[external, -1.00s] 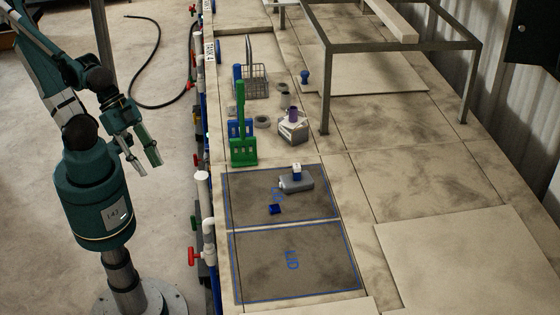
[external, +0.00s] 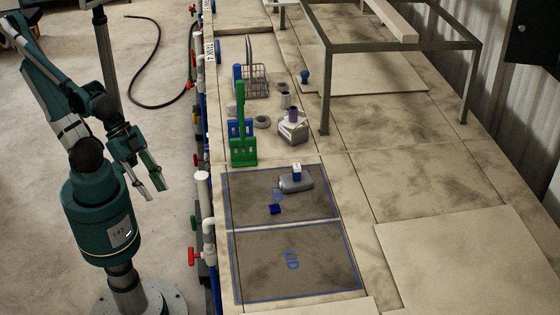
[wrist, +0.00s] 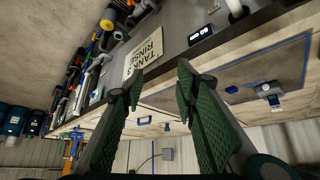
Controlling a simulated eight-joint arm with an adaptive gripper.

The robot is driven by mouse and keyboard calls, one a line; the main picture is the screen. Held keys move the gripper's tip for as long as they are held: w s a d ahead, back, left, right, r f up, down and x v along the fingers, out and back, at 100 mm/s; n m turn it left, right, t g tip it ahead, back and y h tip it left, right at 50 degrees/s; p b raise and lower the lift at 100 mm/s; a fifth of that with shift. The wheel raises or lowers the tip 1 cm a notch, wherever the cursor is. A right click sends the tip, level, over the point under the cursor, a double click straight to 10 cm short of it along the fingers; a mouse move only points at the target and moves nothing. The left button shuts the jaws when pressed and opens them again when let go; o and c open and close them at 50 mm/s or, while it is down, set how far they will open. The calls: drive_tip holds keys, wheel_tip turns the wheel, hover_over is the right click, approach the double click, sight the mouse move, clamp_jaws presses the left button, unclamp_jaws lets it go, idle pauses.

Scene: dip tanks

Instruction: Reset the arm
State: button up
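My arm stands on the floor to the left of the bench in the external view. My gripper (external: 154,191) hangs beside the bench with its fingers pointing down, over bare floor. Its two fingers are apart with nothing between them. In the wrist view the green padded fingers of my gripper (wrist: 160,75) also show spread, with an empty gap. Nothing touches the gripper.
The bench carries a green caddy (external: 243,150), a wire basket (external: 252,82), a grey bottle (external: 296,182) and a small blue piece (external: 274,209). A red valve handle (external: 193,257) and pipes line its near edge. A metal frame (external: 324,90) stands behind.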

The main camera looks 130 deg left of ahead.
drive_tip(key=shift+f+b, duration=1.9)
drive_tip(key=shift+f, duration=0.5)
